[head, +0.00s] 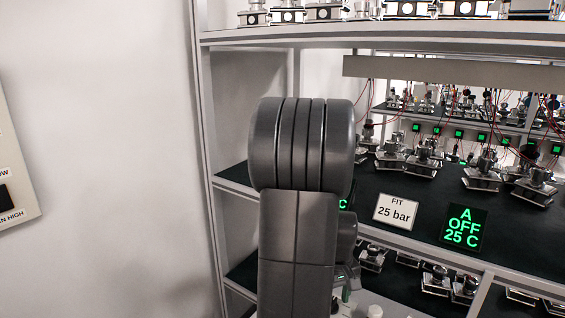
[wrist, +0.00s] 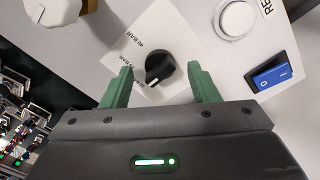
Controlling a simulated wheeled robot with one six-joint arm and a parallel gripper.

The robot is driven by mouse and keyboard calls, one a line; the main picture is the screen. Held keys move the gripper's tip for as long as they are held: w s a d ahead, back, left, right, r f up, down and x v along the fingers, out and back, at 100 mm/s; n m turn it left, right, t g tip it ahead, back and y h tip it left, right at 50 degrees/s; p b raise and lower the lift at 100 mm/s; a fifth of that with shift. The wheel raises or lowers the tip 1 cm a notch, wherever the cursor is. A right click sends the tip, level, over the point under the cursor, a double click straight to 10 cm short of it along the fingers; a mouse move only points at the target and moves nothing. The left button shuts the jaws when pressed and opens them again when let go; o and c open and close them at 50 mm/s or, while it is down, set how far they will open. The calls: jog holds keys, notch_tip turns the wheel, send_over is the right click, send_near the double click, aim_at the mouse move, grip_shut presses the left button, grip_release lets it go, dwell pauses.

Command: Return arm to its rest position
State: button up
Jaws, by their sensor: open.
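My gripper (wrist: 160,76) is open in the wrist view, its two green fingers spread wide. A black rotary knob (wrist: 159,68) on a white label plate (wrist: 188,42) shows between the fingertips, with visible space on both sides. The fingers hold nothing; how far they are from the panel is hard to tell. "BAR" markings are printed around the knob.
A blue rocker switch (wrist: 270,74) and a white round button (wrist: 236,19) sit on the same panel. A rack with a black shelf (head: 345,214) carries several transmitters. A sign reading "25 bar" (head: 395,211) and a display "A OFF 25 C" (head: 464,228) are on it. A wall panel (head: 15,175) is at left.

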jog(key=m, duration=0.4)
jog(key=shift+m, duration=0.4)
jog(key=m, duration=0.5)
jog(key=shift+b, duration=0.3)
jog(key=shift+m, duration=0.3)
